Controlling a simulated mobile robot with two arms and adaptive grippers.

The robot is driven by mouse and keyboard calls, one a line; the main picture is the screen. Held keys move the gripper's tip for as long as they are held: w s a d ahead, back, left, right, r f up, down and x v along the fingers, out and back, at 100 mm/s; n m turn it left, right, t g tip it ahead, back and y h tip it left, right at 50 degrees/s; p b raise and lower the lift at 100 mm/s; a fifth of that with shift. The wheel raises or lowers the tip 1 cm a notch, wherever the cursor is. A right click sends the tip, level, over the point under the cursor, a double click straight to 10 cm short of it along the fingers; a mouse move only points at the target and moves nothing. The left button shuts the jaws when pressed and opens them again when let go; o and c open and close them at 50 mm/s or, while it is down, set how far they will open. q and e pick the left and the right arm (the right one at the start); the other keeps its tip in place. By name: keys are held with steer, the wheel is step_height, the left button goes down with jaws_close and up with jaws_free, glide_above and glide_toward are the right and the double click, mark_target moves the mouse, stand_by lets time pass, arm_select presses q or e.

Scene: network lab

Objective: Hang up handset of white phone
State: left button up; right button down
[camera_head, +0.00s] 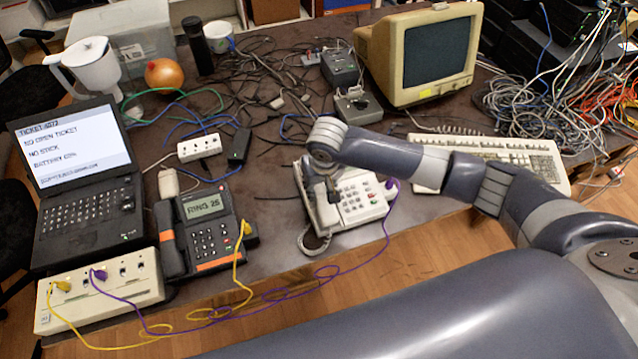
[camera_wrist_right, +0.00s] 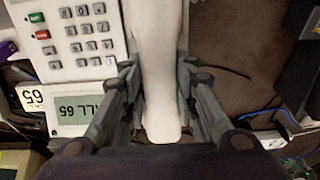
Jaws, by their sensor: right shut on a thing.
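The white phone (camera_head: 362,197) stands near the front edge of the table, with its keypad and a purple cable at its right side. Its white handset (camera_head: 323,212) is along the phone's left side, partly hidden by my right gripper (camera_head: 318,178). In the right wrist view the handset (camera_wrist_right: 158,60) runs lengthwise between the fingers of my right gripper (camera_wrist_right: 157,72), which is shut on it. The phone's keypad and lit display (camera_wrist_right: 85,108) are beside it. I cannot tell whether the handset touches the cradle. My left gripper is not in view.
A black phone (camera_head: 205,230) with an orange stripe stands to the left, near a laptop (camera_head: 85,210) and a white network box (camera_head: 100,290). A beige keyboard (camera_head: 490,155) lies to the right. Yellow and purple cables (camera_head: 290,290) loop along the front edge.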

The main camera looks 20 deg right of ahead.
steer(key=shift+b+x, duration=0.3)
steer(key=shift+x, duration=0.55)
stand_by(0.6)
steer(key=c, duration=1.2)
jaws_free()
steer(key=shift+r, duration=0.15)
steer(key=v, duration=1.1)
steer(key=shift+s+r, duration=0.15)
steer(key=shift+r, duration=0.2)
